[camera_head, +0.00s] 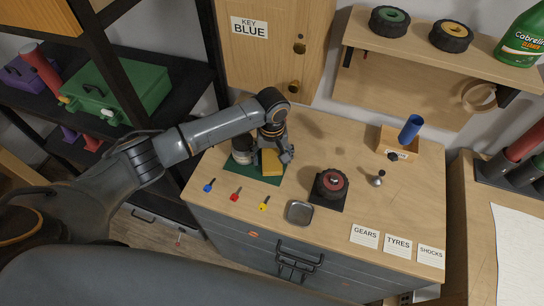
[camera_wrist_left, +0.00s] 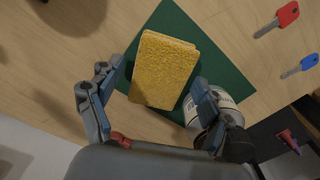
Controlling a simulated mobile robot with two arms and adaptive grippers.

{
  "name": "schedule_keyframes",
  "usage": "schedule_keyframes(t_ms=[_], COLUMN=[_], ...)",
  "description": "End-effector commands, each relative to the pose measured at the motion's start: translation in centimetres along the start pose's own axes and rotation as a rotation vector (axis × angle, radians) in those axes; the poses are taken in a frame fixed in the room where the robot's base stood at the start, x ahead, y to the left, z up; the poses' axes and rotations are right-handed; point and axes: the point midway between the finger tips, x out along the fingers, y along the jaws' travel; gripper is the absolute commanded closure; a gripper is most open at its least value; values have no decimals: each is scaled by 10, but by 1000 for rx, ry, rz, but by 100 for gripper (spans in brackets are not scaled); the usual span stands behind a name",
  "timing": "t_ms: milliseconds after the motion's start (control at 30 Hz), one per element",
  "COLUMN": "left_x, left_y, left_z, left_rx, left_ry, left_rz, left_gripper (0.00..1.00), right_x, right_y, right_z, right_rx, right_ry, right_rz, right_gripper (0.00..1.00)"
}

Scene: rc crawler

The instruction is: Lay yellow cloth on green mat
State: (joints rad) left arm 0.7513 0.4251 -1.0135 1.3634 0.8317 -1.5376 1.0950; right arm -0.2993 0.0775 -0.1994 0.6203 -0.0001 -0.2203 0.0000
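The yellow cloth (camera_head: 272,163), a folded, sponge-like block, lies over the green mat (camera_head: 240,170) at the left of the worktop. In the left wrist view the cloth (camera_wrist_left: 163,70) shows large above the green mat (camera_wrist_left: 225,75). My left gripper (camera_head: 279,152) is over the cloth at the mat. In the left wrist view its fingers (camera_wrist_left: 157,88) are apart on either side of the cloth, with a gap visible beside it, so it looks open. My right gripper is not in view.
Blue (camera_head: 209,185), red (camera_head: 235,194) and yellow (camera_head: 264,203) keys lie in front. A metal tray (camera_head: 299,212) and a wheel on a black pad (camera_head: 331,183) are to the right. Worktop between them is clear.

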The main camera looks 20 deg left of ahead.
Motion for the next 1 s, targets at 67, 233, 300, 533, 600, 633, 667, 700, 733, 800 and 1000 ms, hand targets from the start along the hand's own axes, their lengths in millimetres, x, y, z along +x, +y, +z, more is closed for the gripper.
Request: schedule_keyframes(t_ms=[67, 233, 300, 533, 600, 633, 667, 700, 733, 800, 1000], left_x=[0, -6, -13, -60, -75, -81, -87, -94, -99, -109, -123], left_y=[0, 0, 1, 1, 1, 1, 1, 1, 1, 1, 0], left_z=[0, -1, -1, -1, -1, -1, -1, -1, -1, -1, 0], left_rx=[0, 0, -1, 1, 0, 1, 1, 2, 1, -1, 0], left_ry=[0, 2, 3, 4, 4, 4, 4, 3, 3, 2, 0], left_rz=[0, 1, 3, 4, 3, 4, 4, 3, 3, 2, 1], left_gripper=[22, 22, 22, 22, 22, 22, 22, 22, 22, 22, 22], right_x=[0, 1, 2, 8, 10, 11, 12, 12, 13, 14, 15], right_y=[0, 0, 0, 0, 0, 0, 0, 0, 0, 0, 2], right_z=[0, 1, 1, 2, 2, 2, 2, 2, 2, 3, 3], right_rx=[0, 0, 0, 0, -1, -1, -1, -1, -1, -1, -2], right_ry=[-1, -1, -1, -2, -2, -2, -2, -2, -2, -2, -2], right_rz=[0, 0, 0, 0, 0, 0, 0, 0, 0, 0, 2], right_gripper=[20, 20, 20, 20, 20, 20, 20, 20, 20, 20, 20])
